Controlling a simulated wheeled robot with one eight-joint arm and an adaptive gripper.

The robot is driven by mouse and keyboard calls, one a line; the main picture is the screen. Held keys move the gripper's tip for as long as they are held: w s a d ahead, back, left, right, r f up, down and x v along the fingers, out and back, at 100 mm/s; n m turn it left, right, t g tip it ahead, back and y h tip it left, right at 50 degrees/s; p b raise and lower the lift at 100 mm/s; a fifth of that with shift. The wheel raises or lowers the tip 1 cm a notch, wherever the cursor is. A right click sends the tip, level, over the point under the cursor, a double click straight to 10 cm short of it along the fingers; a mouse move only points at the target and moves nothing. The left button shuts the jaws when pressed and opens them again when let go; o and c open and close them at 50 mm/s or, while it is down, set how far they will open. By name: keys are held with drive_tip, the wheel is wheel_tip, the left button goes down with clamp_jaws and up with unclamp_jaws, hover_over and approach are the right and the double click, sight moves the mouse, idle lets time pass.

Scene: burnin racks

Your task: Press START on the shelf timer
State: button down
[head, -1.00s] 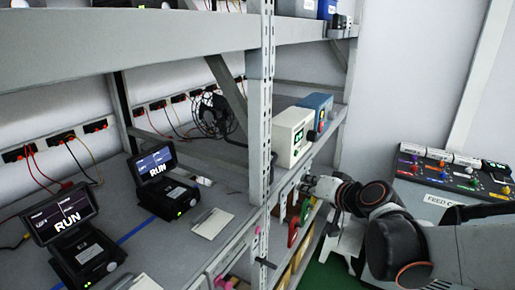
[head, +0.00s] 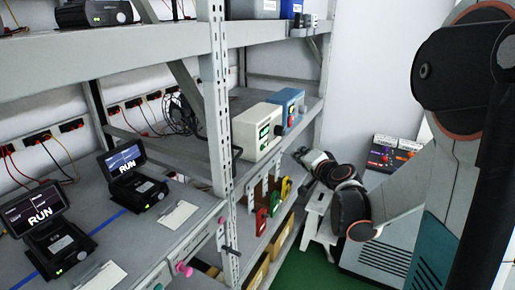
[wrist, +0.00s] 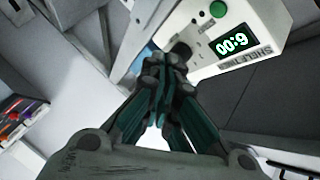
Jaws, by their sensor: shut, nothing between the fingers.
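The shelf timer (head: 245,133) is a white box with a lit green display, standing on the middle shelf beside a blue box. In the wrist view the timer's front (wrist: 275,18) is at the top right, upside down, with its display (wrist: 231,43) lit and "SHELF TIMER" lettering beside it. A round green button (wrist: 218,9) shows on that face, clear of the fingers. A dark round part (wrist: 182,49) lies just beyond my fingertips; whether they touch it I cannot tell. My gripper (wrist: 168,72) is shut and empty. In the head view it is small (head: 301,154), in front of the shelf.
The blue box (head: 288,106) stands right of the timer. A perforated rack post (head: 217,130) rises left of it. Red, green and yellow handled items (head: 274,197) hang below the shelf. A white stool (head: 318,215) stands on the green floor.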

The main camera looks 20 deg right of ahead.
sight(262, 147)
drive_tip(key=w+a, duration=0.5)
drive_tip(key=w, duration=0.2)
drive_tip(key=shift+a, duration=0.25)
idle(0.3)
idle(1.3)
drive_tip(key=shift+w+a, duration=0.2)
drive_tip(key=shift+w, duration=0.1)
drive_tip(key=shift+w+a, duration=0.3)
idle(0.9)
idle(0.4)
drive_tip(key=shift+s+d, duration=0.5)
drive_tip(key=shift+s, duration=0.15)
